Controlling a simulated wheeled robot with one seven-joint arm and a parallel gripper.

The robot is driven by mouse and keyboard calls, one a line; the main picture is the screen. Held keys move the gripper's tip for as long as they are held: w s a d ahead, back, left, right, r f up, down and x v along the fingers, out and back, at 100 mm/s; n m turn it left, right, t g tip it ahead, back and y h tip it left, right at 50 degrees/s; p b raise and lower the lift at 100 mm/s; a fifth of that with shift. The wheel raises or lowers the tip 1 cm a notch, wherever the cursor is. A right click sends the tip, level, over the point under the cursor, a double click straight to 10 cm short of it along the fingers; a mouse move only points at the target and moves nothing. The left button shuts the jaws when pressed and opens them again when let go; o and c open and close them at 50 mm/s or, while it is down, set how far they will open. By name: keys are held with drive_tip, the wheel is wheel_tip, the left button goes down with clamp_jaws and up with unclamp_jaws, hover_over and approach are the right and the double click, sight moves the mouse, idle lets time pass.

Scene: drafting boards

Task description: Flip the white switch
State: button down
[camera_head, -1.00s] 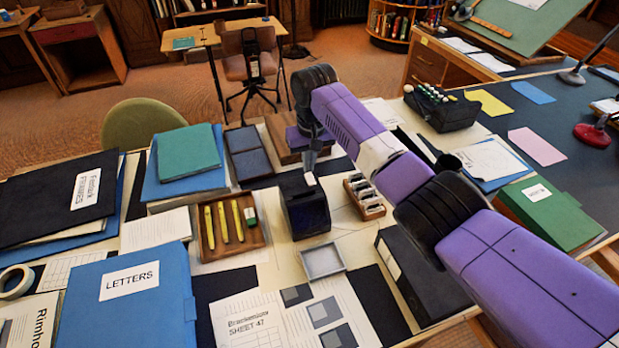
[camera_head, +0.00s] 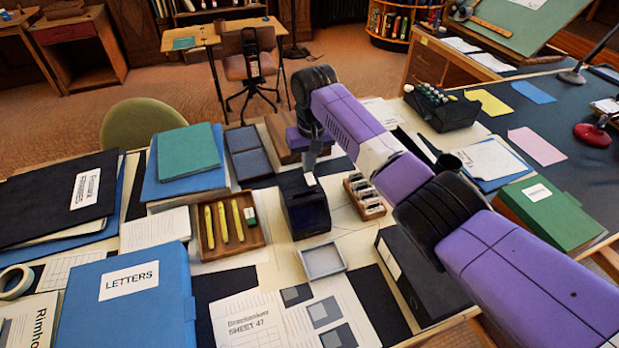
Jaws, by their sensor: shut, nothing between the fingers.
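A small white piece (camera_head: 310,180), which looks like the white switch, shows at the top of a dark box (camera_head: 308,214) near the middle of the desk. My gripper (camera_head: 311,169) points down from the purple arm and is right above or at this white piece. Its fingers are shut with nothing between them. I cannot tell whether the fingertips touch the white piece. The picture is too small to show which way the switch is tilted.
A wooden tray with yellow markers (camera_head: 229,226) stands left of the box. A rack of small bottles (camera_head: 364,195) is close on its right. An empty grey tray (camera_head: 323,261) lies in front. A black binder (camera_head: 424,275) lies at the right, under my arm.

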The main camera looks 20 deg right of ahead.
drive_tip(key=shift+f+b, duration=0.3)
drive_tip(key=shift+f, duration=0.45)
idle(0.3)
wheel_tip(320, 180, up, 7)
drive_tip(key=p, duration=0.6)
drive_tip(key=shift+r+p, duration=0.1)
drive_tip(key=shift+p, duration=0.25)
idle(0.3)
